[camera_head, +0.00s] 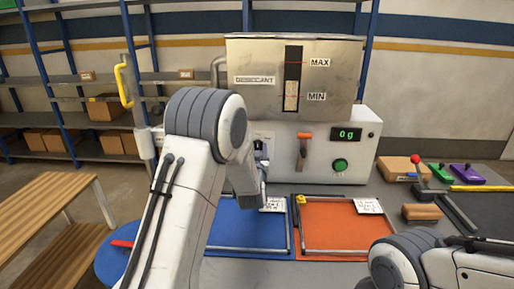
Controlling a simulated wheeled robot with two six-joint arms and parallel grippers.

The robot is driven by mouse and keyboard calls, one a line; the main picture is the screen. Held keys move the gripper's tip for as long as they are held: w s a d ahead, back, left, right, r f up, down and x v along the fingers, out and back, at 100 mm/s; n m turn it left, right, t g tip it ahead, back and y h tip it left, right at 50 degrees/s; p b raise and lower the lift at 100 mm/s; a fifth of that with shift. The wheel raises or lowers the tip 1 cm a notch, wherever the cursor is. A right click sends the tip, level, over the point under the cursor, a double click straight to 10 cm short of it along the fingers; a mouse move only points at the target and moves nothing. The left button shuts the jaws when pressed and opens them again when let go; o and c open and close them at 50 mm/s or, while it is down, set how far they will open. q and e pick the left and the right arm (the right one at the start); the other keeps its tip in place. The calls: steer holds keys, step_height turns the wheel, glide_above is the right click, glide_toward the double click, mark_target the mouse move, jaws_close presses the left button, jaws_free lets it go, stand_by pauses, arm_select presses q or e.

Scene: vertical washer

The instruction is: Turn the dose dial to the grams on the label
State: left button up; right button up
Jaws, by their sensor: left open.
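The dispenser (345,160) stands at the back with its display (346,134) reading 0 g. I cannot make out the dose dial; my left arm covers the left part of the panel. My left gripper (262,165) is open, close to the panel front, its fingers largely hidden by the wrist. White labels lie on the blue tray (272,204) and the orange tray (368,206); their writing is too small to read. My right arm shows at the lower right, its gripper out of view.
A steel desiccant hopper (262,82) tops the dispenser. The blue tray (235,249) and orange tray (345,250) lie in front. At the right are a cardboard box (398,168), a brown block (422,212) and a red-knobbed lever (416,160). A wooden bench (50,230) stands left.

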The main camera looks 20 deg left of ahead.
arm_select(q)
steer(key=shift+w, duration=0.2)
steer(key=shift+c, duration=0.3)
jaws_close()
steer(key=shift+m, duration=0.3)
steer(key=shift+m+b, duration=0.45)
steer(key=shift+m, duration=0.15)
steer(key=m, duration=0.2)
steer(key=shift+d+f+m+b, duration=0.1)
steer(key=shift+d+m+b, duration=0.1)
steer(key=shift+m+b, duration=0.15)
steer(key=m+b, duration=0.1)
steer(key=m, duration=0.4)
steer(key=shift+w+d+f, duration=0.1)
steer(key=shift+d, duration=0.05)
steer(key=shift+m, duration=0.35)
